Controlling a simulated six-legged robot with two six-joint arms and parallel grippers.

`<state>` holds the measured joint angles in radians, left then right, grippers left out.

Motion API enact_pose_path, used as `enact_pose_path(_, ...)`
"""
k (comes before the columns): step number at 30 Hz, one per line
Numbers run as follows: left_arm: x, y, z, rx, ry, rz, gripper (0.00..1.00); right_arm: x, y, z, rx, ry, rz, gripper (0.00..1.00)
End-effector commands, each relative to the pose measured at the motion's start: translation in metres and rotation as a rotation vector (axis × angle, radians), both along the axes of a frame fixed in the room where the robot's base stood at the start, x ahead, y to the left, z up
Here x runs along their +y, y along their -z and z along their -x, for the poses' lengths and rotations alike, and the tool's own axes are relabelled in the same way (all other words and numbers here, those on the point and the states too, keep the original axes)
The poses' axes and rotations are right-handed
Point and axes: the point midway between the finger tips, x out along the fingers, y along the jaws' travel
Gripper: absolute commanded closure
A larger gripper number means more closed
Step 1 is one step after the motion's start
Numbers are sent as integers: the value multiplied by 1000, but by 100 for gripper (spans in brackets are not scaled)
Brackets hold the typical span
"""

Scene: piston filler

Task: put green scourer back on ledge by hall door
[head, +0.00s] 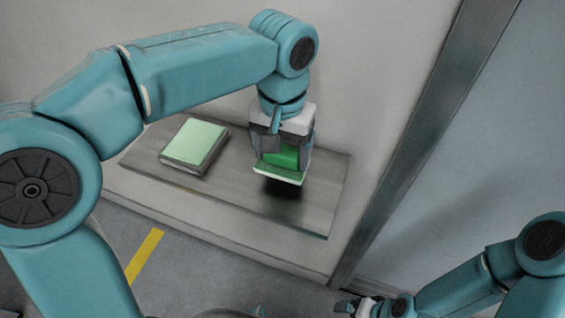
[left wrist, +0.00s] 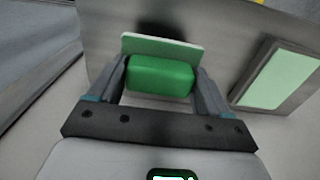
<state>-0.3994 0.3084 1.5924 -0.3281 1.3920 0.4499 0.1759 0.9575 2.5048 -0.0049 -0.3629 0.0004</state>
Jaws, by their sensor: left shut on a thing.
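The green scourer (head: 283,160) has a bright green block-like grip and a paler flat pad. My left gripper (head: 282,152) points down and is shut on the grip, with the pad below. In the left wrist view the scourer (left wrist: 160,78) sits between the two fingers of the left gripper (left wrist: 162,88). The ledge (head: 240,190) is a grey metal shelf along the wall. The scourer is over its right part, with a dark shadow below; it seems slightly above the surface. My right gripper (head: 352,306) is at the bottom edge, too small to read.
A pale green-topped grey block (head: 194,145) lies on the ledge's left part, apart from the scourer. A door frame (head: 420,130) and blue-grey door (head: 500,130) stand to the right. A yellow stripe (head: 143,255) marks the floor. The ledge's right end is bare.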

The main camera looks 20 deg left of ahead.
Motion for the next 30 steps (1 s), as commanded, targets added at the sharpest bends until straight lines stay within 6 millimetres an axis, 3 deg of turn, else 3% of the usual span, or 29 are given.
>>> enact_pose_path(6, 0, 35, -1, 3, 1, -2, 52, 0, 4, 0, 0, 0, 0, 6)
enact_pose_path(18, 0, 42, -2, 1, 1, -1, 52, 0, 7, 0, 0, 0, 0, 6)
enact_pose_path(19, 0, 42, -2, 1, 1, -1, 18, 0, 6, 0, 0, 0, 0, 6)
enact_pose_path(21, 0, 41, -2, 1, 1, -1, 0, 0, 6, 0, 0, 0, 0, 6)
enact_pose_path(30, 0, 33, -2, -1, 1, 0, 0, 0, 3, 0, 0, 0, 0, 6)
